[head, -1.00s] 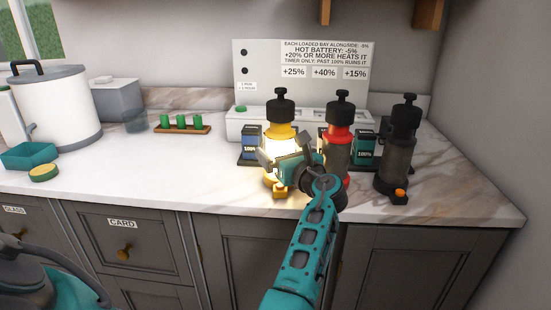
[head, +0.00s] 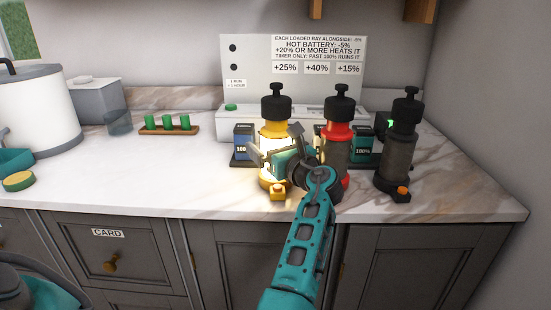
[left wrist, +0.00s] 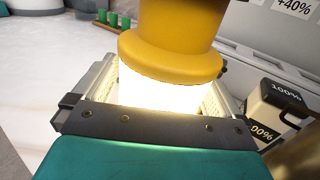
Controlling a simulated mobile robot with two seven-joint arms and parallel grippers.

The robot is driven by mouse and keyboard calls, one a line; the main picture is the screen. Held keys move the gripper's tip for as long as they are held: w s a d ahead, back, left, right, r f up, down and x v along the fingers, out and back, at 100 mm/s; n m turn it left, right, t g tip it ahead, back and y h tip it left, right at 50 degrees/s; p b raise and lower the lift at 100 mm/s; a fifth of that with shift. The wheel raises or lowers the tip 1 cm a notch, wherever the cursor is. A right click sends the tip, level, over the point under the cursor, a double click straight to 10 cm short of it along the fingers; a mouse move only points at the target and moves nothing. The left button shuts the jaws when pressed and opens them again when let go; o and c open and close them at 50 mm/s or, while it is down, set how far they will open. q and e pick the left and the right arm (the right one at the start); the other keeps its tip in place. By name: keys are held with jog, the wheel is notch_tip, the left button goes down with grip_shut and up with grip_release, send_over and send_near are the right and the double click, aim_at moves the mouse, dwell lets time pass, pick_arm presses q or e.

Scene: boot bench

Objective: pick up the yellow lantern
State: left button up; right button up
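The yellow lantern (head: 276,128) stands upright on the counter, with a black cap, a glowing middle and a small yellow block at its foot. My left gripper (head: 276,146) is at its glowing middle and hides part of it. In the left wrist view the lantern (left wrist: 170,50) stands between the two fingers (left wrist: 160,92), below its yellow collar. The fingers are spread wide, one on each side; glare hides whether they touch it. My right gripper is in neither view now.
A red lantern (head: 338,132) stands close to the right of my gripper, and a dark grey lantern (head: 404,150) farther right. Batteries, one blue (head: 244,142) and one green (head: 362,146), sit behind in the charger (head: 240,115). The counter at left front (head: 130,180) is clear.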

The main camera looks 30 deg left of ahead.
pick_arm(q)
jog(key=c, duration=1.3)
jog(key=shift+r, duration=0.15)
jog(key=shift+c, duration=0.5)
jog(key=shift+r, duration=0.1)
